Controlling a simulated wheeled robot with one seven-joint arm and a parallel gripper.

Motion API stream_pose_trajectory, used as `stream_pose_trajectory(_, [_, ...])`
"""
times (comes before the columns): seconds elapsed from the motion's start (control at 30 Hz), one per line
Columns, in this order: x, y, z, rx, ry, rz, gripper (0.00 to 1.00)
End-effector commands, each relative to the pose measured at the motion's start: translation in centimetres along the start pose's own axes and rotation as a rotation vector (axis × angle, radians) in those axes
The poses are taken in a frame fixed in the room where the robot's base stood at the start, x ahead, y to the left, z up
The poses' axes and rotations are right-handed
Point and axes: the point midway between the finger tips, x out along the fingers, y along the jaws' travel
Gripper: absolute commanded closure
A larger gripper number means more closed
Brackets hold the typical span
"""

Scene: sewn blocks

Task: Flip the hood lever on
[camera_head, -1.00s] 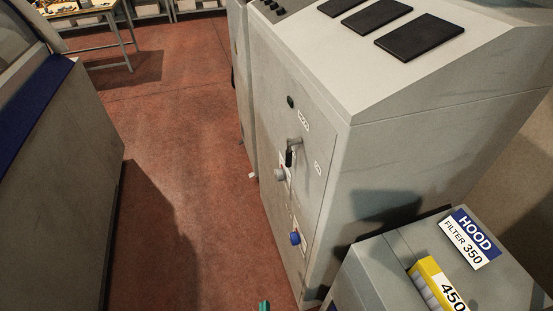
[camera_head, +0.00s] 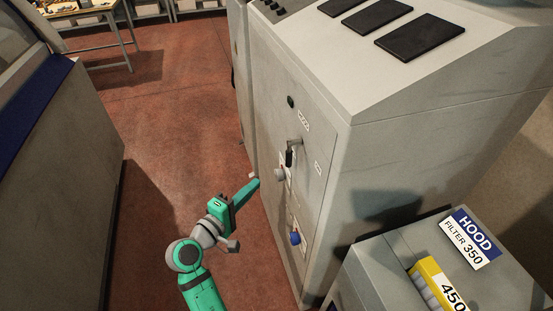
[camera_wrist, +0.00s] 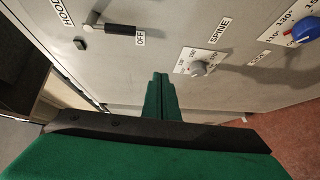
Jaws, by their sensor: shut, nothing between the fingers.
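The hood lever (camera_head: 290,154) is on the front face of the grey cabinet, with its black handle hanging down from a metal pivot. In the wrist view the lever's black handle (camera_wrist: 121,29) ends beside an OFF label (camera_wrist: 140,36), and a HOOD label (camera_wrist: 66,13) is near its pivot. My gripper (camera_head: 257,182) is in front of the cabinet, below and left of the lever. In the wrist view its green fingers (camera_wrist: 161,82) are together and empty, apart from the lever, which lies up and to the left.
A grey SPINE knob (camera_wrist: 199,68) lies close to my fingers, right of them in the wrist view. A blue knob (camera_head: 295,238) sits lower on the cabinet. A HOOD FILTER box (camera_head: 400,262) stands at the right. Red floor (camera_head: 165,130) left of the cabinet is open.

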Motion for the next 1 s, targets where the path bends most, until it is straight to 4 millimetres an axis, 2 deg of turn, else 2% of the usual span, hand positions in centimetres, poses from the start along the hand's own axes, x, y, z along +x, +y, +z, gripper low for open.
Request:
stream_pose_trajectory(0.03, [0.0,1.9,-0.7,-0.002,-0.027,0.020,1.00])
stream_pose_trajectory(0.1, [-0.2,3.9,-1.1,-0.009,-0.070,0.039,1.00])
stream_pose_trajectory(0.2, [-0.4,5.9,-1.4,-0.014,-0.112,0.057,1.00])
stream_pose_trajectory(0.3, [-0.7,7.0,-1.5,-0.016,-0.137,0.065,1.00])
stream_pose_trajectory(0.77, [-0.5,7.3,-1.5,-0.017,-0.146,0.067,1.00])
stream_pose_trajectory(0.87, [0.3,7.3,-1.4,-0.017,-0.148,0.068,1.00])
stream_pose_trajectory(1.0, [2.4,7.5,-1.0,-0.017,-0.148,0.067,1.00])
